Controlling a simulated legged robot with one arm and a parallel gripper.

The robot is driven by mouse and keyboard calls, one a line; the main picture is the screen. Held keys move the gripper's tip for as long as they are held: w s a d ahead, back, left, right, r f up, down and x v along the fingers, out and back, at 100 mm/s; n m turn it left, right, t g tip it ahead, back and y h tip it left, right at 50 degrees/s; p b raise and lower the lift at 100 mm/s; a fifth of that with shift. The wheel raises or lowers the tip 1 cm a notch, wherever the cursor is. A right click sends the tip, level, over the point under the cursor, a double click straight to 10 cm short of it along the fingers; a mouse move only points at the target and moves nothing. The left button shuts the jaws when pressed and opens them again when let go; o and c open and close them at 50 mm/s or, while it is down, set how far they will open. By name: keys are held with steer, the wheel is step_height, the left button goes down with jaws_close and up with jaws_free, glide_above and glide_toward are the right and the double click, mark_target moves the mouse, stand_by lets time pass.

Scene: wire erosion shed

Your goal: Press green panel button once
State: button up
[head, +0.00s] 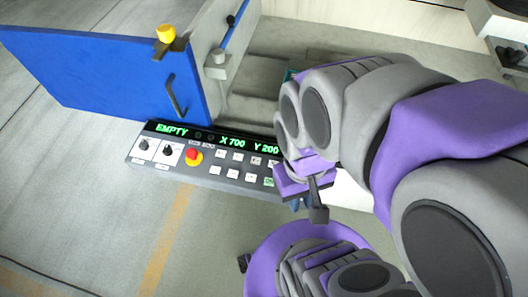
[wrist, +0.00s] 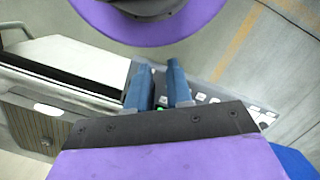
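A green-marked button (head: 269,182) sits at the lower right of the rows, just left of my gripper. In the head view my gripper's fingers are mostly hidden by its own purple and grey body. In the wrist view my gripper (wrist: 159,66) shows two blue fingers, apart, with nothing held between them. I cannot tell whether a finger touches the panel.
A blue door (head: 110,75) with a dark handle stands open behind the panel. A yellow cap (head: 166,33) tops its edge. A grey machine bay (head: 270,80) lies behind. The red knob (head: 193,156) is left of the buttons. The floor in front is clear.

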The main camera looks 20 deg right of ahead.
jaws_close()
stand_by(1.0)
